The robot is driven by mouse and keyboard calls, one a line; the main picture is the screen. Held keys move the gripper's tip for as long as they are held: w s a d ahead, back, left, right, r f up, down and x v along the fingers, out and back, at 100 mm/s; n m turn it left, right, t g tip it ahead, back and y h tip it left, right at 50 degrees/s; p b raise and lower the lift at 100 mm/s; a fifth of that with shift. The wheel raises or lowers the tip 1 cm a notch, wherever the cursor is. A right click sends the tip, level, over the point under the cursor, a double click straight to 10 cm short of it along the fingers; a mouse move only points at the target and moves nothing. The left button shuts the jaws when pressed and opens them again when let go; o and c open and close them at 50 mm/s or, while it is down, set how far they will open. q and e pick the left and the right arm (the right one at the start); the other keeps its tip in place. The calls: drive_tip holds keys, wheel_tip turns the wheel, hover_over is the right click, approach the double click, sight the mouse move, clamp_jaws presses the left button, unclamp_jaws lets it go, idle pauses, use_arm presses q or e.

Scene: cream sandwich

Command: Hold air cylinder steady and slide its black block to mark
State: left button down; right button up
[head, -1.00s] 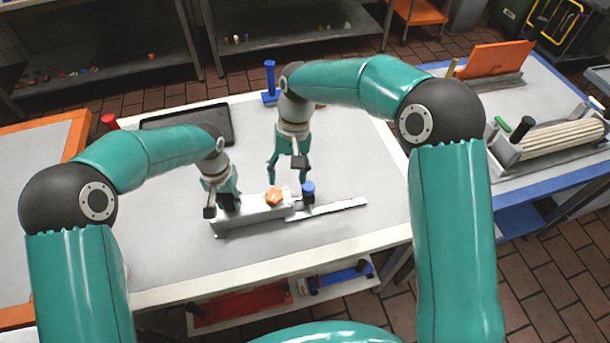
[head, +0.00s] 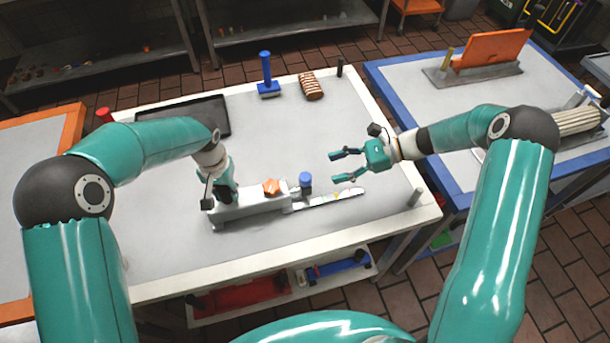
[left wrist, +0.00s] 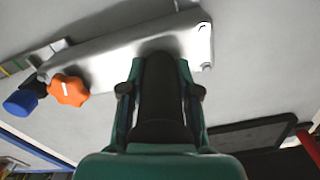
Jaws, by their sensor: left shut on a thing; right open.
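The air cylinder is a long grey body (head: 250,206) lying on the table's front middle, with an orange knob (head: 271,187) and a thin pale rail (head: 350,194) running out to the right. A black block (head: 305,190) with a blue knob (head: 305,178) sits on the rail close to the body's right end. In the left wrist view, coloured marks (left wrist: 12,68) show on the rail. My left gripper (head: 226,195) is shut on the black grip (left wrist: 160,85) at the body's left part. My right gripper (head: 334,166) is open and empty, behind and right of the blue knob, fingers pointing left.
A black tray (head: 222,112), a blue-handled tool (head: 266,72) and a brown striped piece (head: 311,84) lie at the table's back. The table's middle is clear.

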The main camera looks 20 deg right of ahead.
sight(308, 176)
drive_tip(key=x, duration=0.9)
drive_tip(key=shift+a+f, duration=0.1)
drive_tip(key=shift+a, duration=0.1)
clamp_jaws()
drive_tip(key=shift+d, duration=0.1)
